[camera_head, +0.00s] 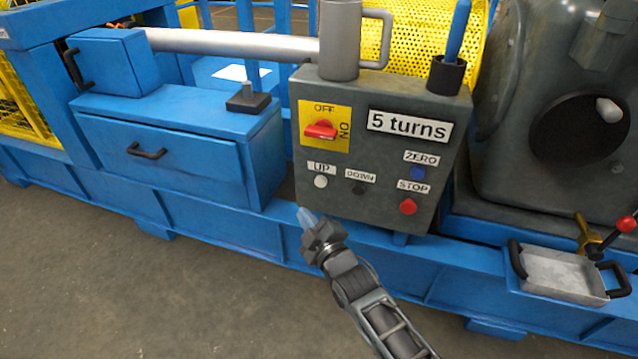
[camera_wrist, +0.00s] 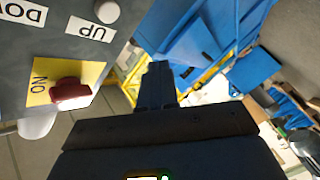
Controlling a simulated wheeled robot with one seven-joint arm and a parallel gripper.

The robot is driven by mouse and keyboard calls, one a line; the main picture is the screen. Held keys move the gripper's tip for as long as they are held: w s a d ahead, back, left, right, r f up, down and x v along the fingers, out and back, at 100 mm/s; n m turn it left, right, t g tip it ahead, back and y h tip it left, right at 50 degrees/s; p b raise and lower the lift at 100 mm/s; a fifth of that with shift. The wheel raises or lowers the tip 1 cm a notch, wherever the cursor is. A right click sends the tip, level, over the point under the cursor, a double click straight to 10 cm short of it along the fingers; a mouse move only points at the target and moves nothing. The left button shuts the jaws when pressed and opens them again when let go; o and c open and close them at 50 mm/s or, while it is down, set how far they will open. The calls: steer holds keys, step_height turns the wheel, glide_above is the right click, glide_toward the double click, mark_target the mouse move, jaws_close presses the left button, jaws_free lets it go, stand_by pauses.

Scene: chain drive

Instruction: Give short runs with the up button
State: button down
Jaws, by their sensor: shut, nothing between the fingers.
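The grey control box (camera_head: 345,93) stands on the blue machine frame. Its white UP button (camera_head: 321,182) sits at the lower left of the face, under the UP label. The UP button (camera_wrist: 107,12) also shows at the top of the wrist view. Beside it are the black DOWN button (camera_head: 358,188), the blue ZERO button (camera_head: 418,173) and the red STOP button (camera_head: 408,206). The red switch (camera_head: 321,130) lies on a yellow plate, and a sign (camera_head: 409,126) reads "5 turns". My gripper (camera_head: 306,214) is shut and empty, just below and left of the UP button, apart from it. Its fingers (camera_wrist: 158,82) show in the wrist view.
A grey mug (camera_head: 340,40) and a black cup (camera_head: 446,76) holding a blue-handled tool stand on the box. A blue drawer unit (camera_head: 165,150) is at left. A metal tray (camera_head: 562,276) with black handles is at lower right. The floor in front is clear.

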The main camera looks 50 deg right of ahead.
mark_target(321, 181)
steer(key=w+d+p, duration=0.2)
steer(key=d+p, duration=0.4)
steer(key=d, duration=0.1)
steer(key=shift+w+d, duration=0.3)
steer(key=shift+w, duration=0.1)
steer(key=shift+d, duration=0.1)
stand_by(1.7)
steer(key=shift+w+d+p, duration=0.15)
steer(key=shift+d+p, duration=0.15)
steer(key=shift+w+d, duration=0.15)
steer(key=shift+d, duration=0.35)
stand_by(3.2)
stand_by(0.3)
steer(key=shift+s+a+b, duration=0.3)
steer(key=shift+a+b, duration=0.2)
steer(key=shift+a, duration=0.4)
